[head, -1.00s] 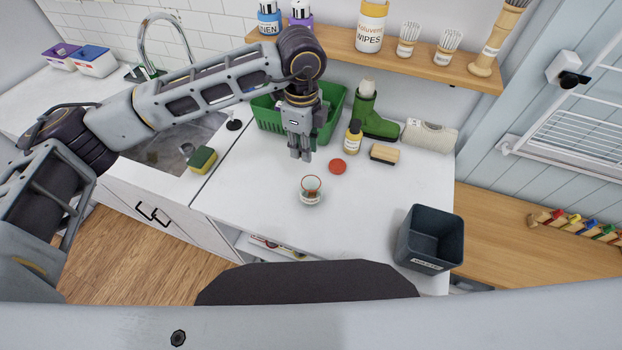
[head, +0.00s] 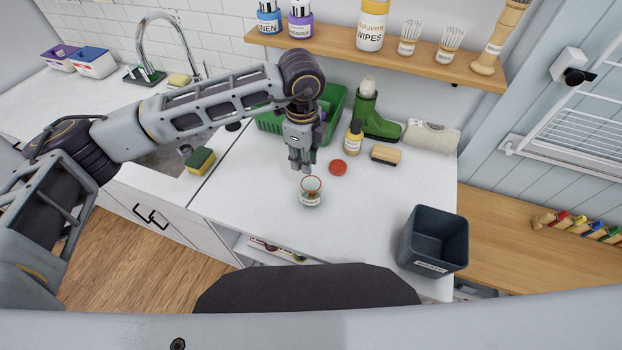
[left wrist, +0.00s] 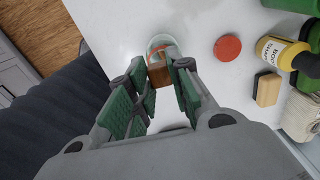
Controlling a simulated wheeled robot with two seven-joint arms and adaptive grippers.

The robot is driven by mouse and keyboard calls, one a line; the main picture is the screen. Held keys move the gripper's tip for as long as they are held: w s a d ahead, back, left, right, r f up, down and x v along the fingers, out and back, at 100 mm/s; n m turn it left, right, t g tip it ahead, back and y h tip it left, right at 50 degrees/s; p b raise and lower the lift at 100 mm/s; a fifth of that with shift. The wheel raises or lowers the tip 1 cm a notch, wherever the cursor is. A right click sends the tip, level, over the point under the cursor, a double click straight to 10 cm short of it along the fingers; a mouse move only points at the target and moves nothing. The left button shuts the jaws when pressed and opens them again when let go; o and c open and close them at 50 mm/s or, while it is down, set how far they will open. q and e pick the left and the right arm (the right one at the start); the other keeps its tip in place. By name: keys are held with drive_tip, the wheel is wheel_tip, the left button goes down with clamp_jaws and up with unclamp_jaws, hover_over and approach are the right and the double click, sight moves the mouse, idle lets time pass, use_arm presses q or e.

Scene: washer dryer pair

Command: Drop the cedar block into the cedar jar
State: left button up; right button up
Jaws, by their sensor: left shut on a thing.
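The cedar jar (head: 311,200) is a small clear glass jar with a reddish rim, open at the top, standing on the white counter. Its rim also shows in the left wrist view (left wrist: 156,40). My left gripper (head: 300,168) points down just behind the jar in the head view. It is shut on the cedar block (left wrist: 160,73), a small brown block between its fingertips. In the left wrist view the block overlaps the near part of the jar's rim. Its exact height over the rim is hard to tell. My right gripper is out of view.
A round red lid (head: 338,167) lies right of the jar. A green basket (head: 333,105) is behind my gripper. A dark bin (head: 434,241) stands front right.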

use_arm(q)
drive_tip(key=o, duration=0.7)
drive_tip(key=shift+o, duration=0.2)
drive_tip(key=shift+r, duration=0.1)
wheel_tip(320, 180, up, 12)
idle(0.3)
drive_tip(key=shift+s, duration=0.1)
idle(0.9)
